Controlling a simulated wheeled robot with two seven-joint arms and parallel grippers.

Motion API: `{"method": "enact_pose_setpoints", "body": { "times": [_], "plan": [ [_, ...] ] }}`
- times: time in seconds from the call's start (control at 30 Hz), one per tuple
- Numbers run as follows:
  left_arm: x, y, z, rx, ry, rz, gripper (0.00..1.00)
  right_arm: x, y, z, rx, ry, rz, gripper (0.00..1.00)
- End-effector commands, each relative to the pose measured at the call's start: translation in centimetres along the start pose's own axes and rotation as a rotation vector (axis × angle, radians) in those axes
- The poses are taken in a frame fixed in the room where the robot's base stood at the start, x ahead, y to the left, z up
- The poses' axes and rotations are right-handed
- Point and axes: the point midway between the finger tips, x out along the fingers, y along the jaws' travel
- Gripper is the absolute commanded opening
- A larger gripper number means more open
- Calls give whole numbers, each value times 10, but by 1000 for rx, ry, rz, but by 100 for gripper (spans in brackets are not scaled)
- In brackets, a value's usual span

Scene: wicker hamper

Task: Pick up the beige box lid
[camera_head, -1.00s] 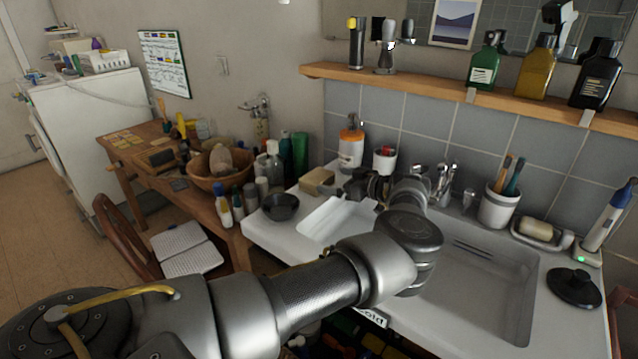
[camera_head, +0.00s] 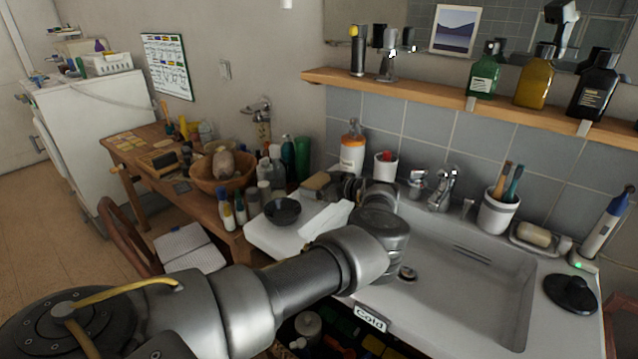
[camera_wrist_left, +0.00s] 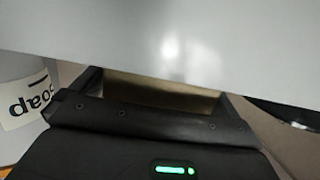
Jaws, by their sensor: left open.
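The beige box lid (camera_head: 317,181) lies on the back left of the white sink counter, beside the soap bottle; its right end is hidden behind my gripper. My left gripper (camera_head: 338,187) is at the right end of the lid, low over the counter. In the left wrist view, a beige surface (camera_wrist_left: 160,92), which seems to be the lid, shows between the two open dark fingers. I cannot tell whether the fingers touch it. A large pale grey surface fills the top of that view. My right gripper is not in view.
A white soap bottle with an orange top (camera_head: 352,150) stands just behind the gripper, and a white cup (camera_head: 386,165) is to its right. A black bowl (camera_head: 283,211) sits in front left of the lid. The sink basin (camera_head: 470,275) is empty at right.

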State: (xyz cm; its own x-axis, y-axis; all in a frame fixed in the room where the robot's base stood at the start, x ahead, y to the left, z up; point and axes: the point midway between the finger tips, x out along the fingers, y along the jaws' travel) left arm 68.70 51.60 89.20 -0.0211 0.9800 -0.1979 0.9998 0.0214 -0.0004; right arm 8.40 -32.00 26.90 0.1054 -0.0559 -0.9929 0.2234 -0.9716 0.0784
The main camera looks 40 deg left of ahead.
Motion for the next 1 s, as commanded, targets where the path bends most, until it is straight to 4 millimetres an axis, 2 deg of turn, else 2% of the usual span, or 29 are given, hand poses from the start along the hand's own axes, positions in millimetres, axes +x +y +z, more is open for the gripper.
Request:
{"method": "enact_pose_setpoints", "body": {
  "times": [0.03, 0.3, 0.67, 0.87, 1.0],
  "plan": [
    [0, 0, 0, 0, 0, 0, 99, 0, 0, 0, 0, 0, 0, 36],
    [0, 0, 0, -1, 0, 0, 66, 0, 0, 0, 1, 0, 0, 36],
    [-2, 0, -7, -1, 1, 0, 66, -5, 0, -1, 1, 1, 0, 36],
    [-6, 0, -30, -2, 0, 0, 66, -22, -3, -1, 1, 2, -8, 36],
    [-14, -3, -48, 2, 1, 1, 66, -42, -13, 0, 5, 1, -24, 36]
  ]
}}
